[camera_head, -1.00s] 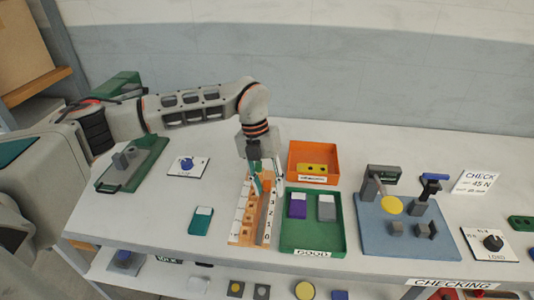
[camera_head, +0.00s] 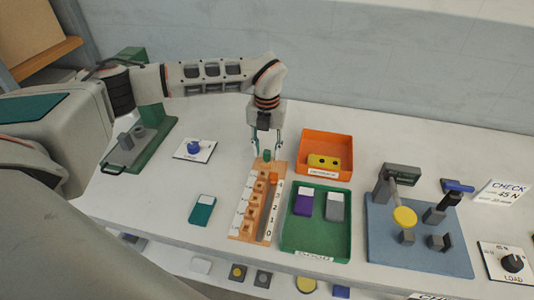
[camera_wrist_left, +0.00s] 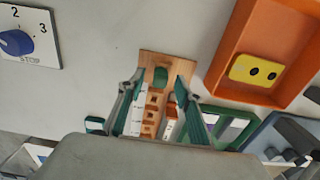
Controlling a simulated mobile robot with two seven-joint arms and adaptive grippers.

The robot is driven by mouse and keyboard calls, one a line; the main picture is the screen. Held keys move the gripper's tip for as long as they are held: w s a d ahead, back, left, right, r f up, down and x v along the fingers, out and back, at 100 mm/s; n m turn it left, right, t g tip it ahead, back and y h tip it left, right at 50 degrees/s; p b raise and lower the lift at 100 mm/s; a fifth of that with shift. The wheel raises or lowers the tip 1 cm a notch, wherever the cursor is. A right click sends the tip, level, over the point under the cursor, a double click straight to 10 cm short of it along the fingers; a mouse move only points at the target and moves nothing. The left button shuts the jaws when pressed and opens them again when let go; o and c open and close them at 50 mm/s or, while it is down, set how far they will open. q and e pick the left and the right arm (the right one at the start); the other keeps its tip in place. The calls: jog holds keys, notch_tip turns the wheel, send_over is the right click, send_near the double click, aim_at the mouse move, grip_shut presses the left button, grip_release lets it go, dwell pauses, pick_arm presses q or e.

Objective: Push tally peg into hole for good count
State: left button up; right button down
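The wooden tally board (camera_head: 245,236) lies in the middle of the table, with a row of square holes and number strips. A green peg (camera_head: 267,155) stands at its far end; it also shows in the left wrist view (camera_wrist_left: 160,77). I cannot tell how deep it sits. An orange piece (camera_head: 273,178) is near the far end of the board's right groove. My left gripper (camera_head: 266,152) is open above the far end, its fingers apart on either side of the green peg. It also shows open in the left wrist view (camera_wrist_left: 163,100). My right gripper is not in view.
Right of the board are a green tray (camera_head: 318,249) with purple and grey-topped pieces and an orange bin (camera_head: 339,142) holding a yellow part. A blue checking station (camera_head: 385,245) stands further right. A teal-and-white block (camera_head: 202,210) lies left of the board.

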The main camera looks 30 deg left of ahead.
pick_arm(q)
jog(key=shift+f, duration=0.65)
grip_shut()
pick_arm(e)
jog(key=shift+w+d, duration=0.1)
pick_arm(q)
jog(key=shift+r, duration=0.15)
